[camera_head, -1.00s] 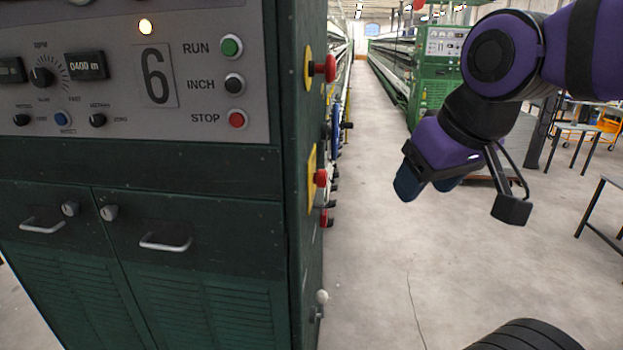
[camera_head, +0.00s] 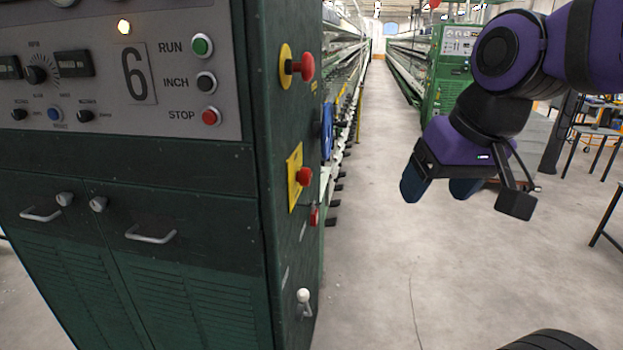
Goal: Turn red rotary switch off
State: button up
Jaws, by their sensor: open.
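A red knob (camera_head: 304,176) stands out from a yellow rectangular plate (camera_head: 294,190) on the side face of the green machine cabinet (camera_head: 270,170). It looks like the red rotary switch; its turn position is too small and side-on to tell. Above it is a red mushroom button (camera_head: 307,67) on a round yellow plate. Below it is a smaller red part (camera_head: 314,216). My gripper (camera_head: 438,190) hangs in the air over the aisle, right of the switch and apart from it. It is open and empty, with its dark blue fingers spread.
The cabinet's front panel (camera_head: 180,40) carries RUN, INCH and STOP buttons and dials. A white-knobbed lever (camera_head: 303,296) sits low on the side face. The aisle floor (camera_head: 390,270) is clear. Tables (camera_head: 600,135) stand at the right.

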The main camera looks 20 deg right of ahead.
jog(key=w+a+f+m+g+y, duration=0.4)
jog(key=w+m, duration=0.1)
jog(key=w, duration=0.2)
jog(key=m+t+y, duration=0.7)
jog(key=m+y, duration=0.4)
jog(key=m, duration=0.8)
send_near(303, 177)
jog(key=w+a, duration=0.1)
jog(key=a, duration=0.1)
jog(key=w+a+f, duration=0.1)
jog(key=w+a, duration=0.3)
jog(key=shift+w+a+f, duration=0.1)
jog(key=shift+a+f, duration=0.05)
jog(key=shift+f, duration=0.2)
jog(key=c, duration=0.9)
